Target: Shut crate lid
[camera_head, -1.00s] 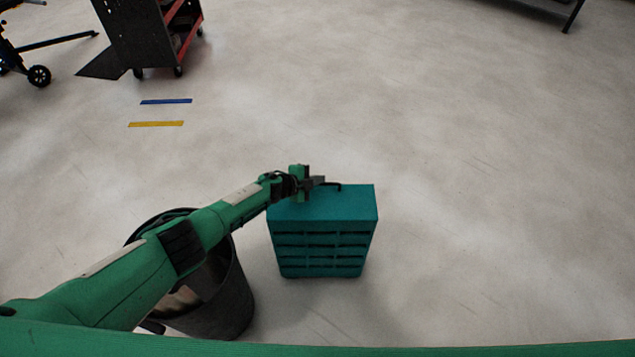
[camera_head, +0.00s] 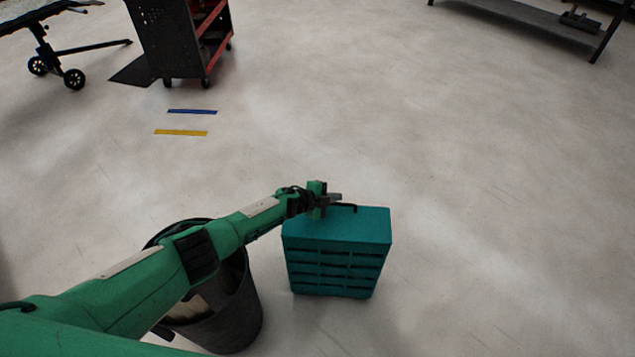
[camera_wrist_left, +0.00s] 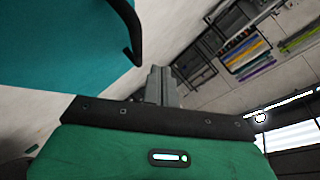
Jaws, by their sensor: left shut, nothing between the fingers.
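A teal crate (camera_head: 335,262) with slotted sides stands upright on the floor, and its teal lid (camera_head: 365,222) lies flat across the top. A thin black handle (camera_head: 349,207) shows at the lid's far edge. My left gripper (camera_head: 336,197) is shut and empty, just beyond the far left edge of the lid, close to the handle. In the left wrist view the gripper fingers (camera_wrist_left: 161,85) are together, with the teal lid (camera_wrist_left: 60,45) at upper left and the black handle (camera_wrist_left: 128,30) hooking down near them, apart from the fingertips. My right gripper is not seen.
A dark round bin (camera_head: 232,315) stands left of the crate, under my left arm. A black and red cart (camera_head: 185,40) stands at the far left. Blue (camera_head: 192,111) and yellow (camera_head: 181,132) tape strips lie on the floor. The floor right of the crate is clear.

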